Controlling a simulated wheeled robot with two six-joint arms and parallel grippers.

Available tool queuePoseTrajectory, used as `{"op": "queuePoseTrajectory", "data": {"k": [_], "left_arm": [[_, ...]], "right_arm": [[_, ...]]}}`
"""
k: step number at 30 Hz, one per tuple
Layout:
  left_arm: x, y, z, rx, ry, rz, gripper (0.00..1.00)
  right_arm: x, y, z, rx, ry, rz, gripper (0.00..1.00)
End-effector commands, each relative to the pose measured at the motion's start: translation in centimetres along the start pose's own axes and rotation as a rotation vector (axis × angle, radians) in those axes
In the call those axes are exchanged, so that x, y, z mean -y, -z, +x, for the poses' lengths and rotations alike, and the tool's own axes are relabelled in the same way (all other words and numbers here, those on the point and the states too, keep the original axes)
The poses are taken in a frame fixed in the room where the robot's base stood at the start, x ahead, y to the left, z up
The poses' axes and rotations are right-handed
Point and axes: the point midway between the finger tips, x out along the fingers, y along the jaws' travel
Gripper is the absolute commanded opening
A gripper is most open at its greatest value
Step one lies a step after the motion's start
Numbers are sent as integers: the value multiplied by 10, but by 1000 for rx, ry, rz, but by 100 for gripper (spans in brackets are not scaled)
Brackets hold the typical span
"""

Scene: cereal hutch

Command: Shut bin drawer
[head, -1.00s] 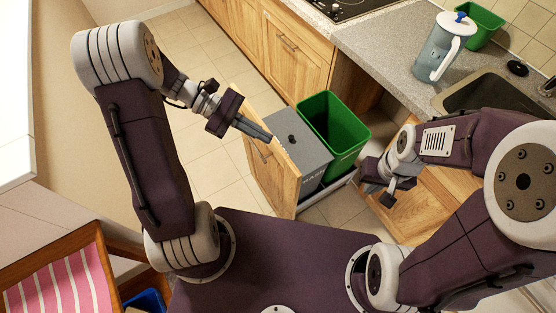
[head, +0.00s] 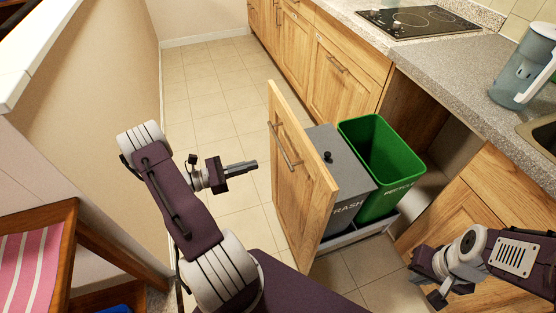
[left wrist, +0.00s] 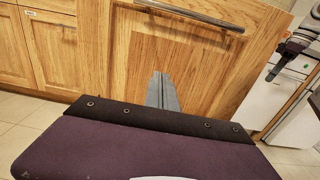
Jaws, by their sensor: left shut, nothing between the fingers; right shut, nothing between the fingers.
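The bin drawer stands pulled out from the cabinet, with a wooden front panel (head: 291,170) and a bar handle (head: 284,147). It holds a grey trash bin (head: 345,170) and a green recycling bin (head: 381,165). My left gripper (head: 254,166) is shut and empty, on the outer side of the panel and pointing toward it. In the left wrist view the shut fingers (left wrist: 162,91) point at the panel (left wrist: 200,65) below its handle (left wrist: 190,15); I cannot tell whether they touch it. My right gripper (head: 426,283) is shut and empty at the lower right, in front of a cabinet.
The open cabinet bay (head: 430,130) lies behind the bins. A counter (head: 450,75) with a cooktop (head: 420,21) and a pitcher (head: 524,75) runs above. A wall (head: 110,90) and a wooden chair (head: 75,250) are at the left. The tiled floor (head: 205,100) is clear.

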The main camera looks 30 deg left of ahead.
Motion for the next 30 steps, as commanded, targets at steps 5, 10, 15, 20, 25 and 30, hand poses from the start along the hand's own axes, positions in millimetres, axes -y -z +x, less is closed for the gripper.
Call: {"op": "queuePoseTrajectory", "data": {"k": [5, 10, 15, 20, 25, 30], "left_arm": [[1, 2, 41, -1, 5, 0, 0], [1, 2, 73, -1, 5, 0, 0], [1, 1, 92, -1, 2, 0, 0], [0, 0, 97, -1, 1, 0, 0], [0, 0, 97, -1, 0, 0, 0], [0, 0, 98, -1, 1, 0, 0]], "right_arm": [[0, -1, 7, 0, 0, 0, 0], [0, -1, 12, 0, 0, 0, 0], [0, -2, 15, 0, 0, 0, 0], [0, -2, 15, 1, 0, 0, 0], [0, -2, 15, 0, 0, 0, 0], [0, -2, 15, 0, 0, 0, 0]]}}
